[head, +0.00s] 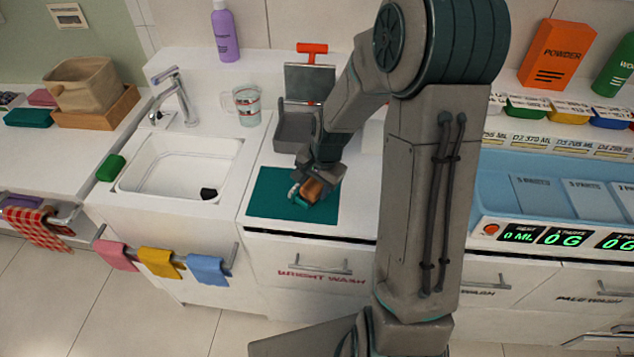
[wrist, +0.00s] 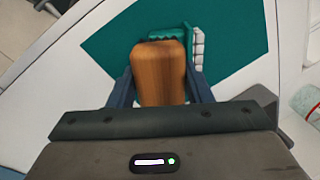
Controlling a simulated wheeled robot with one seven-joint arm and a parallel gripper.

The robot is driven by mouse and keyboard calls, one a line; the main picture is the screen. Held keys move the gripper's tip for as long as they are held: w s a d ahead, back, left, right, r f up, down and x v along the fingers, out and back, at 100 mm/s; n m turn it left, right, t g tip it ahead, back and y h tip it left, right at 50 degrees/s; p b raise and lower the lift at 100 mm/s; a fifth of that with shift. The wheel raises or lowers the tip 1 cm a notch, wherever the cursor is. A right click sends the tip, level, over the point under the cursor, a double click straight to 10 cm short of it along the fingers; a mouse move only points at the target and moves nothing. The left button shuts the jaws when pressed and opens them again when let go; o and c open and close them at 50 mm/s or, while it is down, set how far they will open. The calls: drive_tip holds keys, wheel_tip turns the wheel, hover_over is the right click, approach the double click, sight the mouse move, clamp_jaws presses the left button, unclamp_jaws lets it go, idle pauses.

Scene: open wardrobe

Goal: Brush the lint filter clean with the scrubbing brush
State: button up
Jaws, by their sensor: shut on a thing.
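My gripper (head: 314,186) is low over the teal mat (head: 262,203) on the counter, shut on a brown wooden block. In the wrist view the wooden block (wrist: 160,72) sits between the two fingers. A ridged teal part and white tufts show just beyond it, so it looks like the scrubbing brush (wrist: 197,48). Whether it touches the mat is unclear. A dark grey panel with a red handle (head: 310,80), apparently the lint filter, stands upright behind the mat at a grey open holder (head: 292,130). My gripper is in front of it, apart from it.
A white sink (head: 180,168) with a tap (head: 178,95) lies left of the mat. A measuring cup (head: 247,106) and purple bottle (head: 224,32) stand behind. A blue tray with displays (head: 540,185) is at right. My arm hides part of the middle counter.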

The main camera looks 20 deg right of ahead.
drive_tip(key=shift+s+a+f+b, duration=0.1)
drive_tip(key=shift+s+a+b, duration=0.2)
drive_tip(key=shift+s+a, duration=0.3)
drive_tip(key=shift+w+d, duration=0.75)
drive_tip(key=shift+d, duration=0.1)
drive_tip(key=shift+w+d, duration=0.7)
drive_tip(key=shift+d, duration=0.05)
drive_tip(key=shift+s+a, duration=0.75)
drive_tip(key=shift+a, duration=0.15)
drive_tip(key=shift+a, duration=0.1)
drive_tip(key=shift+s+a+b, duration=0.45)
drive_tip(key=shift+s+a, duration=0.2)
drive_tip(key=shift+w+d, duration=1.4)
drive_tip(key=shift+d, duration=0.2)
drive_tip(key=shift+s+a, duration=0.75)
drive_tip(key=shift+a, duration=0.1)
